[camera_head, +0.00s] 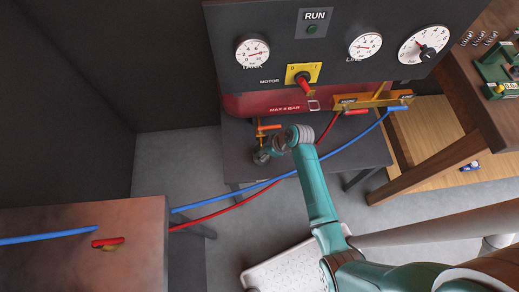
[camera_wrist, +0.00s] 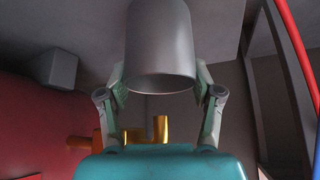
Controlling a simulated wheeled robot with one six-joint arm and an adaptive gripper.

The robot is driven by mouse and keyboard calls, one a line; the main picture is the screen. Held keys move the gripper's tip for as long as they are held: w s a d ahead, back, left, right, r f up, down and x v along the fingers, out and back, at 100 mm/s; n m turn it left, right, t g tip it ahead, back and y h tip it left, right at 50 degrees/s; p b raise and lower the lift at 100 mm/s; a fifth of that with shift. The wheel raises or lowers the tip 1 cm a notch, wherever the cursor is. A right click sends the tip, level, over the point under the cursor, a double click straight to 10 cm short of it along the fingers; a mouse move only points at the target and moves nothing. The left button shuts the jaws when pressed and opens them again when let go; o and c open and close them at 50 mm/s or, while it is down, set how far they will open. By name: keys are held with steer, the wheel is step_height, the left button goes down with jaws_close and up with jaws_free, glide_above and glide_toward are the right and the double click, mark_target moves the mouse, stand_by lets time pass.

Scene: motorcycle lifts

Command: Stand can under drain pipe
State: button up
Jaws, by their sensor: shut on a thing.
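The can (camera_wrist: 160,40) is a plain grey cylinder between the two fingers of my gripper (camera_wrist: 160,82) in the wrist view. The fingers press on its sides, and its dark round end faces the camera. A brass drain pipe (camera_wrist: 160,128) with an orange handle (camera_wrist: 80,142) shows beyond my gripper, below the can in that picture. In the head view my gripper (camera_head: 272,147) is just below the orange valve handle (camera_head: 269,127), under the red tank (camera_head: 265,104). The can is small and partly hidden there, so I cannot tell whether it touches anything.
A blue hose (camera_head: 335,152) and a red hose (camera_head: 235,207) run close past my arm. A dark stand (camera_head: 350,160) is under the tank. A brown-topped bench (camera_head: 60,215) is at left, and a wooden table (camera_head: 490,90) at right.

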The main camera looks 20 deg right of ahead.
steer(key=shift+f, duration=0.1)
steer(key=o, duration=1.2)
steer(key=v, duration=1.2)
